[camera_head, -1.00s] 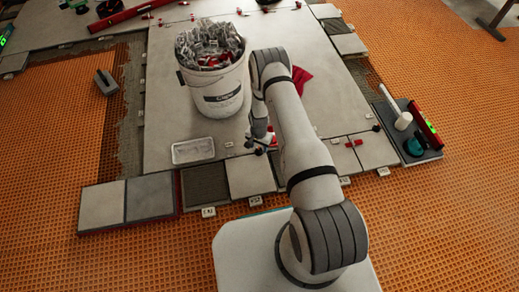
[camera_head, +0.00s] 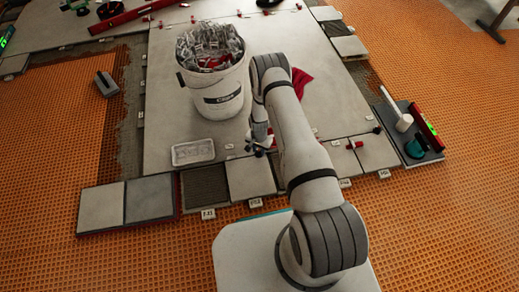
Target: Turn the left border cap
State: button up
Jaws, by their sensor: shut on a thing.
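My gripper (camera_head: 262,149) points down at the front edge of the large pale tile (camera_head: 180,110), above the joint with the small border tiles (camera_head: 250,177). It is shut on the left border cap, which its fingers and my arm mostly hide. How far the cap is turned cannot be told. Another red border cap (camera_head: 354,144) stands in the open on the front joint to the right of my arm. A further dark red cap (camera_head: 377,129) sits near the right corner of the large tile.
A white bucket (camera_head: 222,98) full of clips stands just behind my gripper. A shallow white tray (camera_head: 193,152) lies to its left, and a red cloth (camera_head: 300,80) behind my arm. A dark board with tools (camera_head: 432,153) lies at the right.

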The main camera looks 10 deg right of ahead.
jog(key=shift+n, duration=0.8)
jog(key=o, duration=1)
notch_tip(320, 180, up, 8)
jog(key=p, duration=0.2)
jog(key=shift+f+p, duration=0.1)
jog(key=shift+p, duration=0.3)
